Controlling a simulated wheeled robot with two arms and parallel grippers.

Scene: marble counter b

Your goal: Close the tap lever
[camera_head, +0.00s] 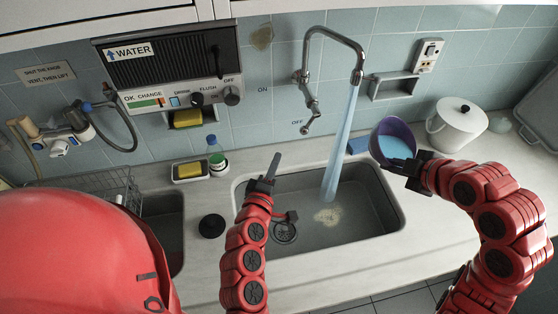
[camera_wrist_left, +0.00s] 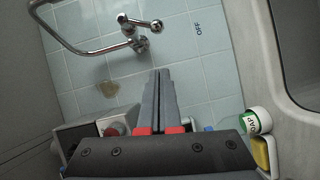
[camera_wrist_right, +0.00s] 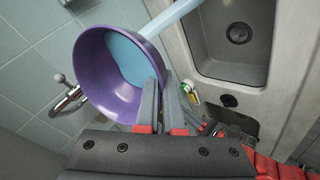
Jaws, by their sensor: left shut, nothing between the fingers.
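The chrome tap (camera_head: 340,38) is on the tiled wall, with blue water (camera_head: 340,140) streaming from its spout into the sink. Its lever (camera_head: 312,108) is below the tap base, its handle slanting down close to the OFF label (camera_head: 297,122). In the left wrist view the lever (camera_wrist_left: 140,22) is beyond the fingertips, apart from them. My left gripper (camera_head: 273,162) is shut and empty, over the sink's back left part. My right gripper (camera_head: 398,165) is shut on the rim of a purple bowl (camera_wrist_right: 100,92) that holds light blue water, right of the stream.
The grey sink (camera_head: 385,215) has a drain and a yellowish patch. A white lidded pot (camera_head: 455,125) stands at right. A soap dish with a yellow sponge (camera_head: 190,170), a bottle (camera_head: 216,160) and a black round item (camera_head: 212,226) are left of the sink. A water panel (camera_head: 170,70) hangs on the wall.

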